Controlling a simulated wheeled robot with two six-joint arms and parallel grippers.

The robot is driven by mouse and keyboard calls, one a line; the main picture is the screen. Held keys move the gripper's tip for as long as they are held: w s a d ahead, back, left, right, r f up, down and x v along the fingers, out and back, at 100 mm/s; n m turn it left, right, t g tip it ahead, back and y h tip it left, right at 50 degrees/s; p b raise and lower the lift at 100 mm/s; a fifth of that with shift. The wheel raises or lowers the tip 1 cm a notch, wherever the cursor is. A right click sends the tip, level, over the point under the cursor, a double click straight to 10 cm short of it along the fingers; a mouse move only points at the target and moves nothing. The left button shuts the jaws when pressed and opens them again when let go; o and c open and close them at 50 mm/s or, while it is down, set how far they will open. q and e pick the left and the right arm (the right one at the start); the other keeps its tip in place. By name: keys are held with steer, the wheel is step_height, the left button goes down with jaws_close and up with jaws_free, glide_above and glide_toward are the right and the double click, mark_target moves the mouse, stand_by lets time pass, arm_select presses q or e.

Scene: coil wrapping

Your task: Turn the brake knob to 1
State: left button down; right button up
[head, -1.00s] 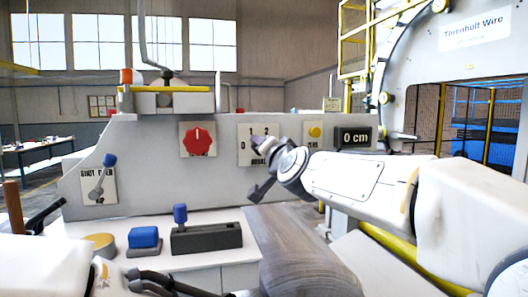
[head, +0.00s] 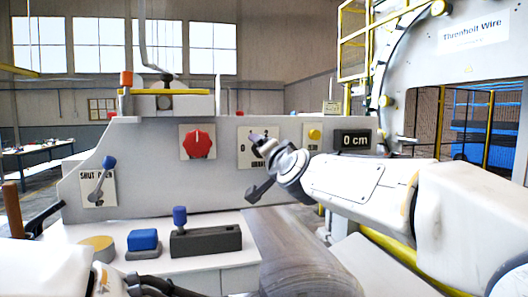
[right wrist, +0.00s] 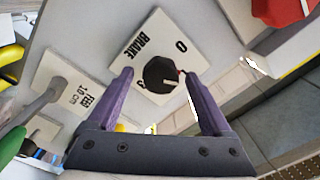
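The brake panel (head: 244,160) is a pale plate on the grey console, with 0, 1 and 2 readable around its dial. The black round brake knob (right wrist: 161,74) shows in the right wrist view, with a light mark on its lower right side. There 0 and 3 are readable, and my gripper hides part of the plate. My right gripper (right wrist: 158,80) is open, its two purple fingers on either side of the knob; I cannot tell if they touch it. It shows in the head view (head: 262,150) at the panel. My left gripper (head: 150,284) is low at the bottom left, mostly cut off.
A red knob (head: 197,144) is left of the brake panel. A yellow button (head: 314,134) and a "0 cm" display (head: 355,140) are to its right. A blue-handled lever (head: 108,163) is at far left. A blue block (head: 143,239) stands on the white shelf.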

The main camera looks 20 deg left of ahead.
steer(key=shift+s+d, duration=0.1)
steer(key=b+v, duration=0.2)
steer(key=v, duration=0.8)
steer(key=shift+s, duration=0.1)
